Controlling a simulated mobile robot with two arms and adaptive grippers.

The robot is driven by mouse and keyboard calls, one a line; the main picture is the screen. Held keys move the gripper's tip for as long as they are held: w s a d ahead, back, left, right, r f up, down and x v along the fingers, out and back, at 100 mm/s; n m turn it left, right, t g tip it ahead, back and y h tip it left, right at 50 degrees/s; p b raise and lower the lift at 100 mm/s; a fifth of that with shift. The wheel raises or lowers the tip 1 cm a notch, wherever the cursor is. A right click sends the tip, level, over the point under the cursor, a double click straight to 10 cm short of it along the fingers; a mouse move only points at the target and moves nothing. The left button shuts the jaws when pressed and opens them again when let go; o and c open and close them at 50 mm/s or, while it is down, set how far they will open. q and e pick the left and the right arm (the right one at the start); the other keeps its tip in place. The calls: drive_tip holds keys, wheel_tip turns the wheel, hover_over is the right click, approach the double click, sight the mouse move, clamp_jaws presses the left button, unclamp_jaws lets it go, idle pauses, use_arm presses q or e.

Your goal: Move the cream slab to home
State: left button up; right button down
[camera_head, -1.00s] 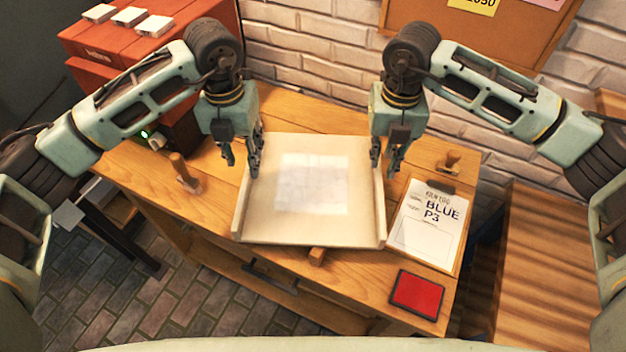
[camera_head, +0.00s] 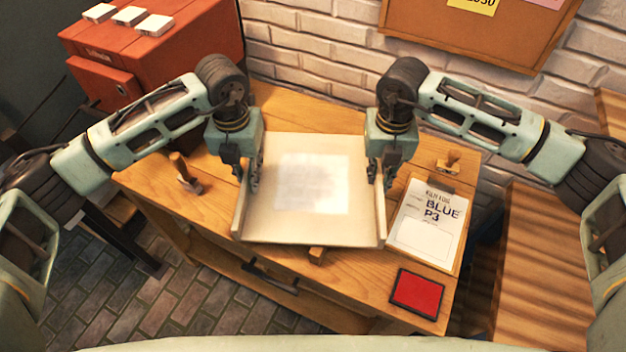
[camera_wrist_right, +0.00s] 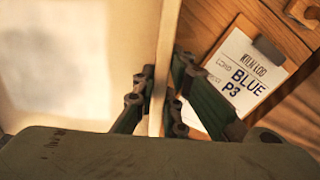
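The cream slab (camera_head: 290,232) lies flat on the wooden table, with a raised wall along its left and right sides and a pale square patch on its middle. My left gripper (camera_head: 248,182) is down at the slab's left wall; whether its fingers press on the wall is unclear. My right gripper (camera_head: 381,183) is at the right wall. In the right wrist view its fingers (camera_wrist_right: 160,100) stand on either side of the wall (camera_wrist_right: 160,72), seemingly with a small gap. No marked home place can be made out.
A clipboard reading BLUE P3 (camera_head: 425,238) lies just right of the slab, near a wooden stamp (camera_head: 448,162) and a red pad (camera_head: 417,293). Another wooden-handled tool (camera_head: 185,175) stands left. A red cabinet (camera_head: 165,65) is at the back left, and a brick wall runs behind.

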use_arm(q)
clamp_jaws()
